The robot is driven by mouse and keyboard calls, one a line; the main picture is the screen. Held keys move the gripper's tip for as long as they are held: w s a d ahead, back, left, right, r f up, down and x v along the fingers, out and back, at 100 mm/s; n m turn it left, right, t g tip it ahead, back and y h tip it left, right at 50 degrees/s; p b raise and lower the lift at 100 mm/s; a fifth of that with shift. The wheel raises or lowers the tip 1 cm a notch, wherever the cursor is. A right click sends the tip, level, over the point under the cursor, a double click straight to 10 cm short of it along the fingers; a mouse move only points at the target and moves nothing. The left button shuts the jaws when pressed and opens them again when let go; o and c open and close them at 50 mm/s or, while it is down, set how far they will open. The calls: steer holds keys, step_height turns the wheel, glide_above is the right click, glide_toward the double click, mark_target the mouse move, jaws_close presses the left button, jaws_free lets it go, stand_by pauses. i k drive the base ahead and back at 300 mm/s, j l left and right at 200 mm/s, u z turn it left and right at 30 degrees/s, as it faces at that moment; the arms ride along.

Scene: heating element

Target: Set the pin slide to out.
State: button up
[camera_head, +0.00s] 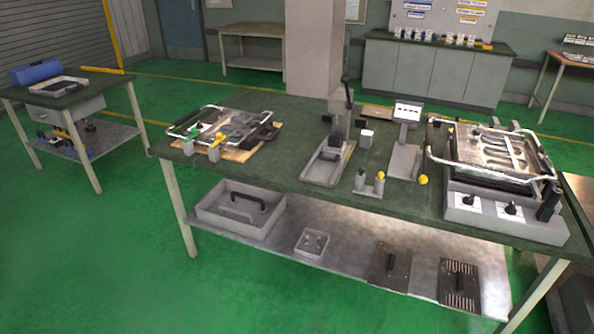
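I cannot tell for certain which part is the pin slide. A small grey fixture (369,185) with a dark pin and a yellow knob (381,176) stands at the front middle of the green-topped workbench (300,135). A grey device (328,160) with an upright black lever (349,97) stands behind it to the left. Another yellow ball knob (423,180) shows at the foot of a grey stand (404,160). Whether any slide is in or out is too small to tell. My gripper is not in view.
A plate press (490,155) on a grey knobbed base (500,215) fills the bench's right end. A framed metal plate assembly (225,128) lies on the left end. The lower shelf (345,262) holds a grey tray (208,213) and dark plates. Green floor (90,255) is clear at left.

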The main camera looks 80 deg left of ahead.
mark_target(330, 154)
steer(key=j+u, duration=0.15)
steer(key=u, duration=0.35)
steer(key=i+j+u, duration=0.1)
steer(key=u, duration=0.4)
steer(key=i+u, duration=0.15)
steer(key=u, duration=0.35)
steer(key=i+j+u, duration=0.1)
steer(key=u, duration=0.4)
steer(key=i+u, duration=0.1)
steer(key=u, duration=0.35)
